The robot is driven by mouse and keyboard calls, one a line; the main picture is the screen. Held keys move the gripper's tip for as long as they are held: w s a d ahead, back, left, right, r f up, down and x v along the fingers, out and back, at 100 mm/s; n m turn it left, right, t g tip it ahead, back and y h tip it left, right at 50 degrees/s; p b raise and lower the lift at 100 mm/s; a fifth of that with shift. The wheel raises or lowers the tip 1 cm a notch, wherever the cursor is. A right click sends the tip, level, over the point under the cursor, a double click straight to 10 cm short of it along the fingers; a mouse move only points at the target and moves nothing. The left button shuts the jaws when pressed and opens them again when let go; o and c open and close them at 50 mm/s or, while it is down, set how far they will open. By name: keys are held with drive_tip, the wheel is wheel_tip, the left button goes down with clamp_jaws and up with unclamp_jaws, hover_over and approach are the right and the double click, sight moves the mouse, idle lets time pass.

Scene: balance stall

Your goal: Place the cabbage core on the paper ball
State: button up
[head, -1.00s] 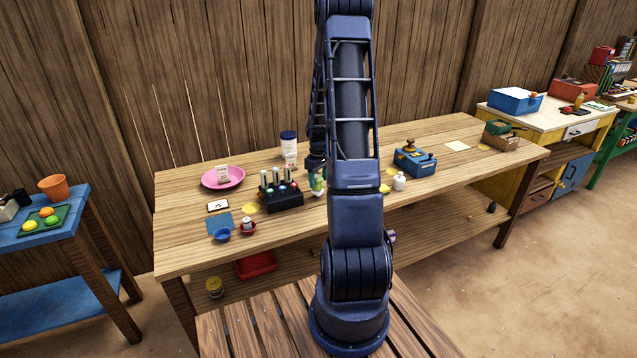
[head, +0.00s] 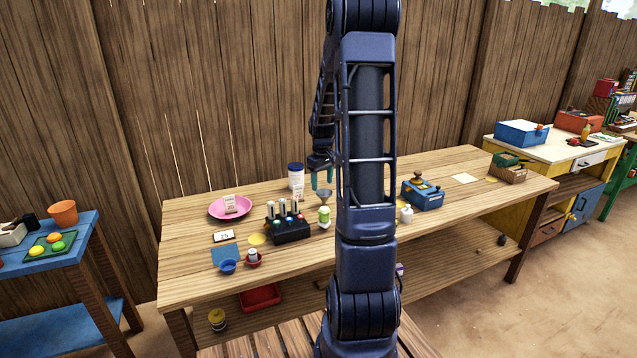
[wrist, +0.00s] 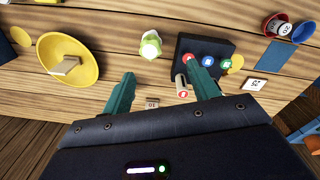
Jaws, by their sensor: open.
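A small light-green and white thing (head: 324,217), which looks like the cabbage core, stands on the table just right of the black rack. It also shows in the wrist view (wrist: 150,44). White shows together with the green, but I cannot tell whether this is the paper ball touching it or part of the same piece. No separate paper ball is clear. My gripper (head: 322,177) is raised above the table behind this thing. In the wrist view its teal fingers (wrist: 163,92) are spread, with nothing between them.
The black rack (head: 291,231) with coloured buttons stands close beside the green-white thing. A pink plate (head: 230,208) is farther left, a blue device (head: 423,195) right. My arm hides part of the table.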

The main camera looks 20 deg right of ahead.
drive_tip(key=s+a+r+m+t, duration=0.1)
drive_tip(key=s+a+r, duration=0.45)
drive_tip(key=r, duration=0.25)
drive_tip(key=s+a+r+m+t, duration=0.1)
drive_tip(key=s+a+r, duration=0.2)
drive_tip(key=s, duration=0.5)
drive_tip(key=s+a+r+m+t, duration=0.1)
drive_tip(key=s+a+r, duration=0.2)
drive_tip(key=s, duration=0.5)
drive_tip(key=s+a+r+m+t, duration=0.1)
drive_tip(key=s+a+r, duration=0.2)
drive_tip(key=s, duration=0.4)
drive_tip(key=shift+s+a, duration=0.15)
drive_tip(key=shift+s, duration=0.25)
